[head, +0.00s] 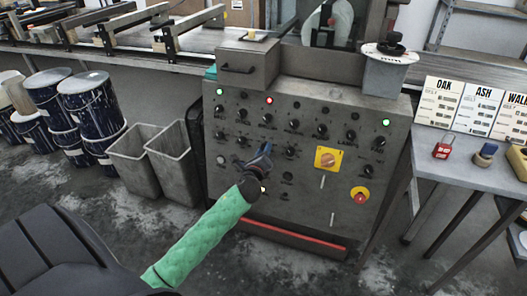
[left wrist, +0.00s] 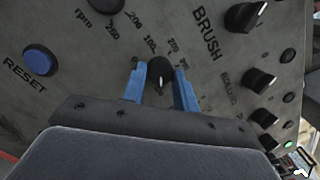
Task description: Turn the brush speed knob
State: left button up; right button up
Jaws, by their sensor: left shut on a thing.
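The brush speed knob (left wrist: 160,72) is small and black with a pale pointer line. In the left wrist view it sits between the two blue fingers of my left gripper (left wrist: 160,88), with a ring of numbers around it and the word BRUSH printed nearby. The gripper is shut on this knob. My right gripper does not show.
The panel holds several other black knobs, a yellow rotary switch (head: 328,158) and a red stop button (head: 360,196). A blue reset button (left wrist: 40,60) lies left of the fingers in the wrist view. Grey bins (head: 140,150) stand left; a side table (head: 475,165) stands right.

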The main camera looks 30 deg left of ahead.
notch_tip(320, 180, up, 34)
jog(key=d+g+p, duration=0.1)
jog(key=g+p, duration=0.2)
jog(key=p, duration=0.9)
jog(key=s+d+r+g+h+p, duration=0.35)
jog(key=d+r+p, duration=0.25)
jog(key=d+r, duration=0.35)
pick_arm(q)
jog(key=shift+a+r+n+g+h+p, duration=0.15)
jog(key=shift+n+g+h+p, duration=0.45)
jog(key=shift+n, duration=4.25)
jog(key=shift+d+r+n+g+h+p, duration=0.1)
jog(key=shift+n+g+p, duration=0.95)
jog(key=shift+n, duration=3.75)
jog(key=shift+a+r+n+g+h+p, duration=0.25)
jog(key=shift+n+p, duration=0.95)
jog(key=shift+n, duration=3.65)
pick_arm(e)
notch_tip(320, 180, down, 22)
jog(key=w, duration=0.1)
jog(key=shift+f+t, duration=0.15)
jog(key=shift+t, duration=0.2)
pick_arm(q)
jog(key=shift+d+f, duration=0.1)
jog(key=shift+d, duration=0.1)
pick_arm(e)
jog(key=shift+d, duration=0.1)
